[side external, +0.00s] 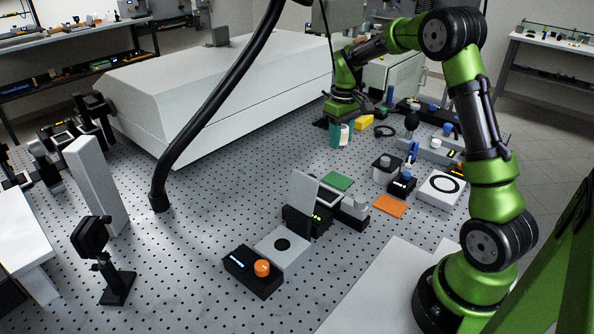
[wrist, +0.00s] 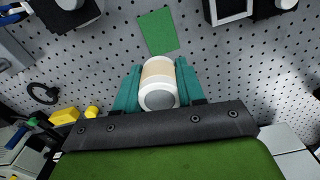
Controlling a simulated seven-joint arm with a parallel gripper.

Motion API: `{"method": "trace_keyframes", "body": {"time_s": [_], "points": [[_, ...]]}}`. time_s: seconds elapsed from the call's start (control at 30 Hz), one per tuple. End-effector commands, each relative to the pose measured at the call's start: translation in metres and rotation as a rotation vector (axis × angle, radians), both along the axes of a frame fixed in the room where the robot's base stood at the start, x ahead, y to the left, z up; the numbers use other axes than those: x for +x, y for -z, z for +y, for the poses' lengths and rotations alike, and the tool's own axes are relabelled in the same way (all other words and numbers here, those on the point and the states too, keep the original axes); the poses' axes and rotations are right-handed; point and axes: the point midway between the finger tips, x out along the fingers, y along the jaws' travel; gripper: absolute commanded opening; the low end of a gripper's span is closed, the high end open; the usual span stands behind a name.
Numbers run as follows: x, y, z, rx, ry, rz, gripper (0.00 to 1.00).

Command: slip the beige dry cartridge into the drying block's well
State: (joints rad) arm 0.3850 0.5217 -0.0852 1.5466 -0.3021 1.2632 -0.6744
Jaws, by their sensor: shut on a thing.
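My gripper (side external: 340,134) has teal fingers and is shut on the beige dry cartridge (wrist: 158,70), a short cylinder with a beige band and white ends. The fingers grip it on both sides, and it is held above the perforated table. In the side view the cartridge (side external: 346,132) is partly hidden by a finger. A pale block with a dark round hole (side external: 282,246) stands at the front beside a black unit with an orange knob (side external: 262,267); it looks like the drying block. It is well apart from my gripper, toward the front left.
A green mat (side external: 337,181) lies on the table; it also shows in the wrist view (wrist: 158,32). An upright grey plate (side external: 303,190), an orange mat (side external: 390,206) and a white block with a black ring (side external: 442,186) stand nearby. A thick black post (side external: 185,135) rises at left.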

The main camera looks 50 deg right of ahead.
Motion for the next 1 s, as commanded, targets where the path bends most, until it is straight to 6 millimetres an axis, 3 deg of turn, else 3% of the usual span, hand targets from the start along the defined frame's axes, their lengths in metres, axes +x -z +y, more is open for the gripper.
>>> {"method": "trace_keyframes", "body": {"time_s": [0.37, 0.8, 0.9, 1.0], "points": [[0.0, -0.006, 0.0, -0.001, -0.001, -0.002, 0.02], [0.001, -0.099, 0.0, -0.002, -0.001, -0.003, 0.02], [0.001, -0.115, 0.004, 0.001, -0.009, -0.002, 0.02], [0.004, -0.112, 0.025, 0.005, -0.066, -0.002, 0.02]]}}
